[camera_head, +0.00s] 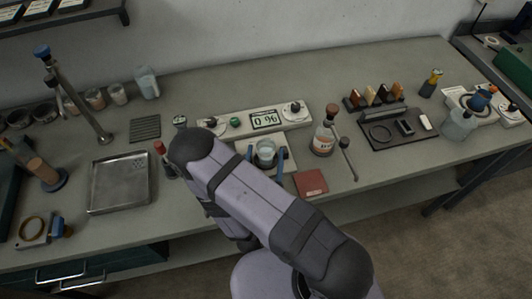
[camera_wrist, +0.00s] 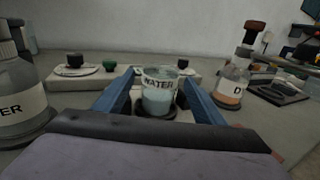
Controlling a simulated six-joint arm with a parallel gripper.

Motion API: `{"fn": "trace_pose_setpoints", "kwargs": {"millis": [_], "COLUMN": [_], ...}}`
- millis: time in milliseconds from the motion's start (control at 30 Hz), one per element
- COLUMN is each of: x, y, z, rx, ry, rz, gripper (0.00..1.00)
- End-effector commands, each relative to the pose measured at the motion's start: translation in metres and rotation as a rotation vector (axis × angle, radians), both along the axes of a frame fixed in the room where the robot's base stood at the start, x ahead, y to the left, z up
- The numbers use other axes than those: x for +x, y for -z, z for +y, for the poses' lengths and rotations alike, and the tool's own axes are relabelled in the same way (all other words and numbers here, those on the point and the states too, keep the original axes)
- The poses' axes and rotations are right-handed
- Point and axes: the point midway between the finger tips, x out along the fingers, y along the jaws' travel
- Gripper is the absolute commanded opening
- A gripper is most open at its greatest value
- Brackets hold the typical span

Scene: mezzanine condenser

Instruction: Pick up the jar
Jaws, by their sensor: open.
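A small clear glass jar labelled WATER stands upright between my gripper's two blue fingers in the wrist view (camera_wrist: 158,98). It also shows in the head view (camera_head: 265,155), on or just in front of the white instrument with the display. My gripper (camera_wrist: 158,80) is open, with one finger on each side of the jar; in the head view the gripper (camera_head: 266,160) reaches it from the front. I cannot tell whether either finger touches the glass. The jar's base rests on a dark round pad (camera_wrist: 150,114), partly hidden.
A brown-capped bottle (camera_head: 323,140) stands right of the jar, with a red-brown pad (camera_head: 310,183) in front. The instrument's display (camera_head: 265,119) reads 0.96. A metal tray (camera_head: 121,182) lies left. A large labelled bottle (camera_wrist: 22,100) is close at left in the wrist view.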

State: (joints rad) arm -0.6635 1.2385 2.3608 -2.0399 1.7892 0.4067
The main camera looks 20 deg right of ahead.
Motion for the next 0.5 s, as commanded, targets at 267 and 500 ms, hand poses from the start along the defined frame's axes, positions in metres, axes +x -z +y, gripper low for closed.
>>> {"fn": "trace_pose_setpoints", "kwargs": {"millis": [267, 500], "x": [0.02, 0.025], "y": [0.0, 0.0], "z": [-0.009, -0.01], "rx": [0.001, -0.001], "ry": [0.001, -0.001], "rz": [-0.001, -0.001], "gripper": [0.64, 0.64]}}
